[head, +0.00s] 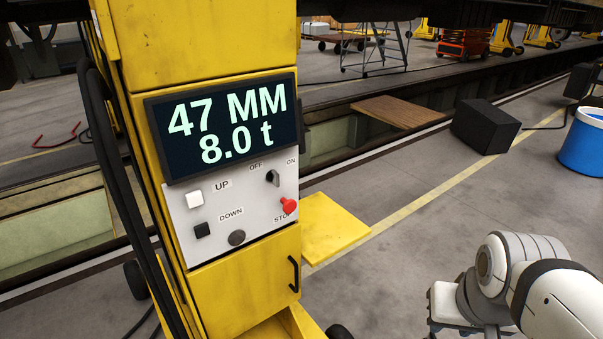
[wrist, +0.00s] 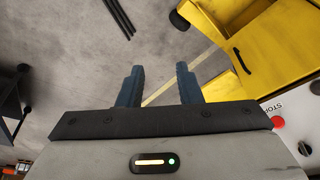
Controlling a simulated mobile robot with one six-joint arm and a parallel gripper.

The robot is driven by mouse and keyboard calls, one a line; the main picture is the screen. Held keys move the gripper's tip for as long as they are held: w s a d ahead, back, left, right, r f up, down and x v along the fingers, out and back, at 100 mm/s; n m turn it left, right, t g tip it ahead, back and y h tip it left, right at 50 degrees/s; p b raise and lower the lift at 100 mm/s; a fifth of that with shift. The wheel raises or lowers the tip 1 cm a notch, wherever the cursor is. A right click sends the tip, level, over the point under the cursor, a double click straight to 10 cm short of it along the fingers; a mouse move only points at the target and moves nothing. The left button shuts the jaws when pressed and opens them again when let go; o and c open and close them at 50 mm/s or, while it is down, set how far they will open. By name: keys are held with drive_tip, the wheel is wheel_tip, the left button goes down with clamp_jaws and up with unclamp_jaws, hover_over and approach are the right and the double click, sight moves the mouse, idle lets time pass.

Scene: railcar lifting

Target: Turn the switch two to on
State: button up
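A yellow lifting post carries a light control panel (head: 215,195) in the head view. A small dark rotary switch (head: 272,178) sits at the panel's upper right, between the OFF and ON labels; its exact setting is hard to tell. A dark round knob (head: 237,238) sits lower down. No label reading "two" is visible. In the wrist view, my gripper (wrist: 159,70) is open and empty, with two blue fingers apart over the floor. The panel edge (wrist: 290,105) shows at the right of that view, with a red stop button (wrist: 278,123) and a dark knob (wrist: 305,148), clear of the fingers.
The display (head: 225,125) above the panel reads 47 MM and 8.0 t. White UP (head: 195,199) and black DOWN (head: 202,230) buttons are at the left. A yellow plate (head: 332,228) juts right of the post. A black box (head: 485,126) and blue bucket (head: 583,145) stand farther right.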

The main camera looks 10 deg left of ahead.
drive_tip(key=shift+w, duration=0.1)
drive_tip(key=w+a+n+t+b, duration=0.2)
drive_tip(key=w+a+t, duration=0.15)
drive_tip(key=w, duration=0.85)
drive_tip(key=n+t+y+b, duration=0.45)
drive_tip(key=n+y, duration=0.35)
drive_tip(key=y, duration=0.6)
approach(278, 180)
drive_tip(key=a+p, duration=0.1)
drive_tip(key=p+x, duration=0.1)
drive_tip(key=x, duration=0.3)
drive_tip(key=p+x, duration=0.1)
drive_tip(key=x, duration=0.3)
drive_tip(key=shift+w+d, duration=0.2)
drive_tip(key=shift+w, duration=0.05)
drive_tip(key=shift+c, duration=0.4)
